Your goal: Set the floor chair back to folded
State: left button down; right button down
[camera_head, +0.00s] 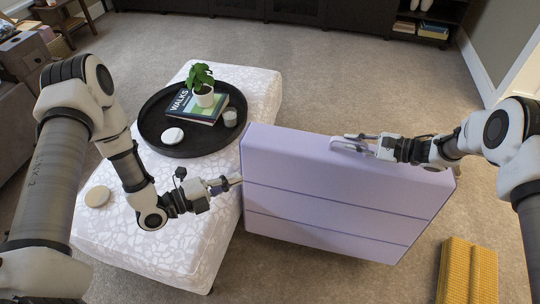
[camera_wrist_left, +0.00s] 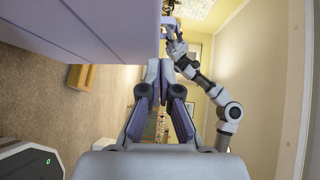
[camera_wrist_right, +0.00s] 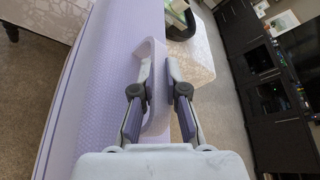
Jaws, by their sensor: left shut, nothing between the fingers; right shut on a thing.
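The lavender floor chair (camera_head: 330,200) stands as a thick, upright slab on the carpet beside the ottoman, with seams across its broad face. It also shows in the left wrist view (camera_wrist_left: 95,30) and the right wrist view (camera_wrist_right: 105,90). My right gripper (camera_head: 352,142) is shut on the chair's handle (camera_wrist_right: 158,100) at the top edge. My left gripper (camera_head: 236,181) is shut and empty at the chair's left side, close to its edge; I cannot tell whether it touches. The chair's far side and most of its base are hidden.
A patterned ottoman (camera_head: 115,226) stands left of the chair, with a black tray (camera_head: 190,150) holding a plant (camera_head: 203,85) and books. A yellow ribbed block (camera_head: 468,272) lies at the lower right. Dark cabinets (camera_head: 300,10) line the back. Open carpet (camera_head: 370,90) lies behind the chair.

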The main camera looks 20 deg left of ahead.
aim_at(282, 152)
jog(key=shift+f, duration=0.15)
pick_arm(q)
jog(key=x, duration=0.4)
jog(key=w+a+x, duration=0.1)
jog(key=x, duration=0.7)
jog(key=shift+w+a, duration=0.35)
jog(key=shift+w, duration=0.05)
jog(key=shift+w+f, duration=0.1)
jog(key=shift+w, duration=0.35)
